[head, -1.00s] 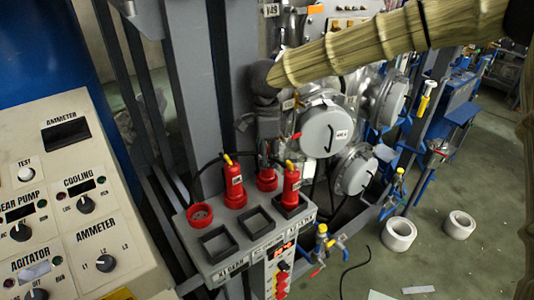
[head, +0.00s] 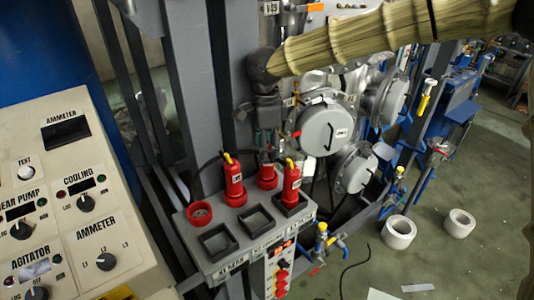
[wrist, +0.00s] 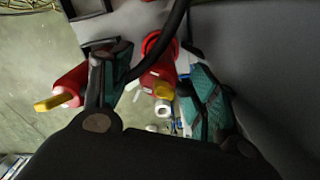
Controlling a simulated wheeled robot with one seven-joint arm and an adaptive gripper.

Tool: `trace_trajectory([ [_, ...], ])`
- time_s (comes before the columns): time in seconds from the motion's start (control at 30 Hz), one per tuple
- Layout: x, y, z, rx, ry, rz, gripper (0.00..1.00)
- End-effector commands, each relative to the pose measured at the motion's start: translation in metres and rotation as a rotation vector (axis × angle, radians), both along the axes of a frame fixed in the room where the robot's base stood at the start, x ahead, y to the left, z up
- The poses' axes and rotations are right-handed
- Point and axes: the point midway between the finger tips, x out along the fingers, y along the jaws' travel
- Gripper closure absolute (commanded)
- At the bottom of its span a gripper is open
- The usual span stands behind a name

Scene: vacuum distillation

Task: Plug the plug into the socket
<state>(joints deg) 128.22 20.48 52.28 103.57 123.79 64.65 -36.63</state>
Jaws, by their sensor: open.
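In the head view, a control box holds a red plug with a yellow tip (head: 234,185) upright at its back row. A second red plug (head: 291,187) stands in the right black square holder (head: 290,206). An empty red round socket (head: 200,213) is at the left. Another red piece (head: 266,178) sits below my gripper (head: 267,152). In the wrist view, my gripper (wrist: 158,95) is open, its teal fingers on either side of a red plug with a yellow end (wrist: 157,80), by a red ring (wrist: 155,43). Finger contact is unclear. Another red plug (wrist: 66,90) lies outside the left finger.
Two black square holders (head: 217,243) on the box are empty. A dark cable (wrist: 160,45) crosses the wrist view near the left finger. A grey post (head: 205,90) stands close behind the box, and round grey vessels (head: 325,130) stand to the right.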

Motion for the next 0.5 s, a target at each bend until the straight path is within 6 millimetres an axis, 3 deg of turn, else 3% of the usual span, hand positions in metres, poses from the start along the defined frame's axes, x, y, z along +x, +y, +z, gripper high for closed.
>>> trace_trajectory([
  [0.3,0.002,0.0,0.059,0.001,-0.002,-0.002,0.4],
  [0.5,0.002,0.0,0.083,0.0,0.0,-0.001,0.4],
])
